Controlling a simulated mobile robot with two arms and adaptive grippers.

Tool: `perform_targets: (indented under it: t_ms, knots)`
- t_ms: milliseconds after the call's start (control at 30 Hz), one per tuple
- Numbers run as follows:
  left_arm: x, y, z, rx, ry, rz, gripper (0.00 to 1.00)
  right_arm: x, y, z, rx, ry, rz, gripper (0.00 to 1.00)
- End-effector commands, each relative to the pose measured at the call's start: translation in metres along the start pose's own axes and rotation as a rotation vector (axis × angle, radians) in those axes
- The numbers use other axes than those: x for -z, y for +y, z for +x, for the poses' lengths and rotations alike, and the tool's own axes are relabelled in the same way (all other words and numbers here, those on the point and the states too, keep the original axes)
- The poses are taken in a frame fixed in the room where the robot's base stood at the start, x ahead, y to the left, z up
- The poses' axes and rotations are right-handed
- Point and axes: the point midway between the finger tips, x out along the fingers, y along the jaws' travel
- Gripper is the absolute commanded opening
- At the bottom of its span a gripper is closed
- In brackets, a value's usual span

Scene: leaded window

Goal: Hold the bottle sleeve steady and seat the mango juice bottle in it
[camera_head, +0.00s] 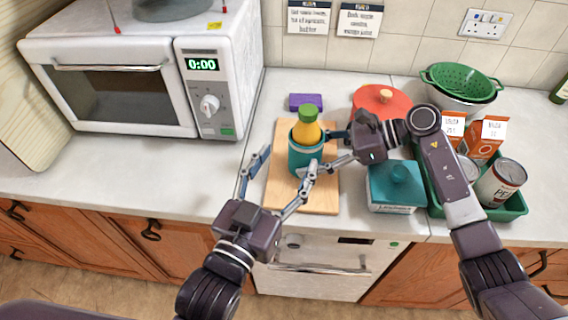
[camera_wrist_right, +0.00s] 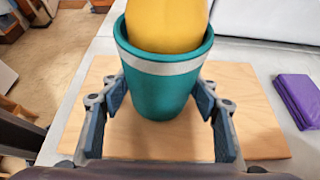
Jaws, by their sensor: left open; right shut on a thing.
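The mango juice bottle (camera_head: 307,129), yellow with a green cap, stands about upright with its lower part inside the teal bottle sleeve (camera_head: 304,158). In the right wrist view the yellow bottle (camera_wrist_right: 166,25) is within the sleeve's rim, and its base is hidden. The sleeve (camera_wrist_right: 160,90), with a pale band, stands on a wooden board (camera_head: 320,205). My right gripper (camera_head: 325,149) is shut on the sleeve from the right, a finger on each side. My left gripper (camera_head: 287,162) is open in front of the sleeve, its fingers spread wide, apart from the bottle.
A microwave (camera_head: 140,75) stands at the left. The front-left counter is clear.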

Motion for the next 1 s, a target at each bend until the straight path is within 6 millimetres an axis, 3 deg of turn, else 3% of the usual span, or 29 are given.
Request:
perform_targets:
  t_ms: [467, 500, 667, 1000]
  knots:
    - [0.0005, -0.0001, -0.0049, 0.0, 0.001, 0.001, 0.6, 0.0006, 0.0008, 0.0005, -0.003, 0.001, 0.0, 0.42]
    - [0.0004, -0.0001, -0.0048, 0.0, 0.001, 0.001, 0.6, 0.0006, 0.0008, 0.0005, -0.002, 0.001, 0.0, 0.59]
    - [0.0004, -0.0001, -0.0047, 0.0, 0.001, 0.001, 0.6, 0.0004, 0.0006, 0.0004, -0.002, 0.0, 0.0, 0.76]
    - [0.0005, -0.0001, -0.0047, 0.0, 0.001, 0.001, 0.6, 0.0002, -0.0001, -0.0038, 0.0, 0.0, 0.0, 0.76]
